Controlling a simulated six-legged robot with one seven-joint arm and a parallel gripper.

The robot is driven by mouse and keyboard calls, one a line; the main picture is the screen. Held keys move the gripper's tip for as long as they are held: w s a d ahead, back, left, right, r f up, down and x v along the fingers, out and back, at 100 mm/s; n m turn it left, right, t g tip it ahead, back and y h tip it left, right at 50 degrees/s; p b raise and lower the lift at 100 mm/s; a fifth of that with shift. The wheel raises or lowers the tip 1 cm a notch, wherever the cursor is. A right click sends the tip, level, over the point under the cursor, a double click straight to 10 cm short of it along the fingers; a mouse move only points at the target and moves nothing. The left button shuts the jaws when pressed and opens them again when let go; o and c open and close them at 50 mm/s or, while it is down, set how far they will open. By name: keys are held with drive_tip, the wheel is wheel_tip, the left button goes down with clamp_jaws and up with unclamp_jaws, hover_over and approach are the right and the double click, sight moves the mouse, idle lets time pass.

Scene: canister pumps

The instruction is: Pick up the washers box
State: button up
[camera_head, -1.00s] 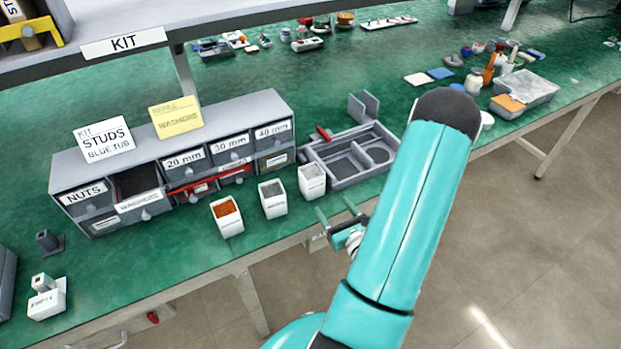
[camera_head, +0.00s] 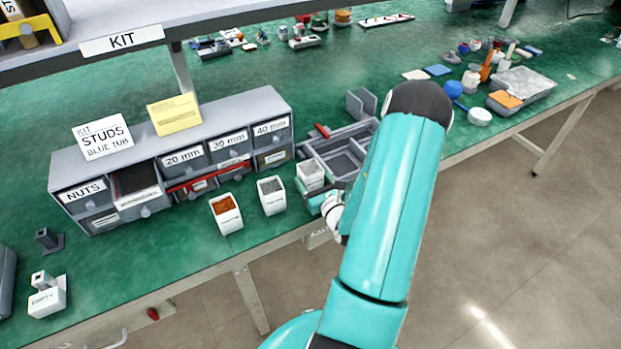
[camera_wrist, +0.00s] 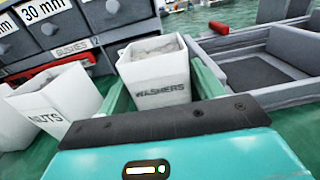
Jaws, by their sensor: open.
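The washers box (camera_wrist: 160,82) is a small white open-topped box marked WASHERS, filled with grey contents. It stands upright on the green bench, and in the head view (camera_head: 311,176) it is the rightmost of three white boxes. My gripper (camera_wrist: 160,80) is open, with one green finger on each side of the box's front part. I cannot tell whether the fingers touch its walls. In the head view my gripper (camera_head: 318,200) is at the box's front, partly hidden by my arm.
The nuts box (camera_wrist: 60,102) stands close on the left. A grey compartment tray (camera_wrist: 255,75) is close on the right. The bench's front edge is near my gripper.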

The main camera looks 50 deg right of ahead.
drive_tip(key=c, duration=0.9)
drive_tip(key=shift+r, duration=0.15)
